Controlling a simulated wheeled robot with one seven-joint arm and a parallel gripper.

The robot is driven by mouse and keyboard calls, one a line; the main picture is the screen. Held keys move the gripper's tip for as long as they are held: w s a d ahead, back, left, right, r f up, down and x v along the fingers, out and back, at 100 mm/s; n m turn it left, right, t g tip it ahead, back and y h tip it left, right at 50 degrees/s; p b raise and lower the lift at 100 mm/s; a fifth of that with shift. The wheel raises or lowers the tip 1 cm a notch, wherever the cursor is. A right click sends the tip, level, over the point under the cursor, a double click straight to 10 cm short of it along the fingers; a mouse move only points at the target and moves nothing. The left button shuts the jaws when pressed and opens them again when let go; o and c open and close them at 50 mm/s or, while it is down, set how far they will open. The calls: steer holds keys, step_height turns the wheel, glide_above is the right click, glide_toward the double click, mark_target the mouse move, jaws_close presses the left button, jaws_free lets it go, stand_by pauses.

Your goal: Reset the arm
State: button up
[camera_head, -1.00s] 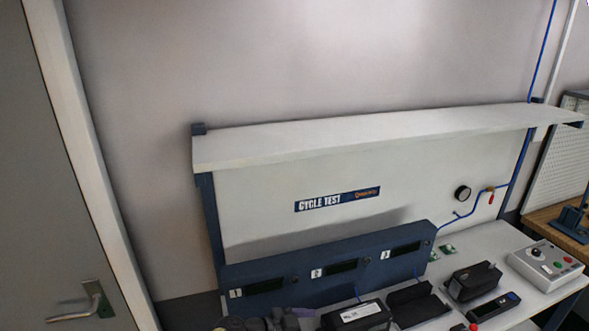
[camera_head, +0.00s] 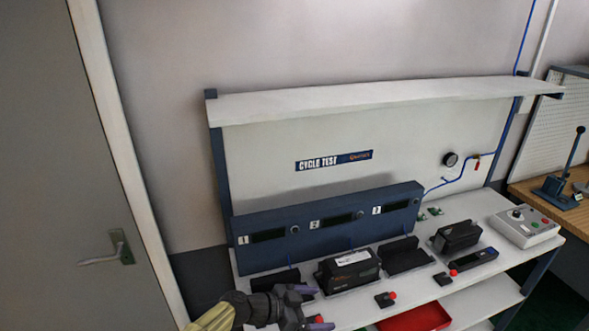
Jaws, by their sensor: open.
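My gripper (camera_head: 306,306) shows at the bottom of the head view, with dark links and purple-grey fingers. It is open, and I see nothing between its fingers. It is in front of the left part of the test bench (camera_head: 510,259), near station 1. My forearm runs off the bottom edge. A black positioner box (camera_head: 347,270) with a white label sits in front of display 2. The cradle in front of display 3 (camera_head: 404,256) looks empty. The station 1 cradle (camera_head: 275,280) is partly hidden by my gripper.
A second black box (camera_head: 456,237) and a dark handheld device (camera_head: 474,260) lie to the right, beside a grey control box (camera_head: 524,228). Small red-button units (camera_head: 385,299) line the front. A red tray (camera_head: 415,318) is lower down. A shelf (camera_head: 380,98) overhangs the bench; a door (camera_head: 60,180) stands left.

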steer(key=s+d+f+n+g+y, duration=0.4)
steer(key=s+d+n+g+y, duration=0.1)
steer(key=s+d+g+y, duration=0.3)
step_height(320, 180, up, 14)
steer(key=s+d+n+t+y, duration=0.2)
steer(key=n+t+y, duration=0.2)
steer(key=n, duration=0.5)
steer(key=t, duration=0.2)
steer(key=shift+s+t+y, duration=0.25)
steer(key=shift+t+y, duration=0.05)
steer(key=shift+y, duration=0.1)
steer(key=shift+d, duration=0.1)
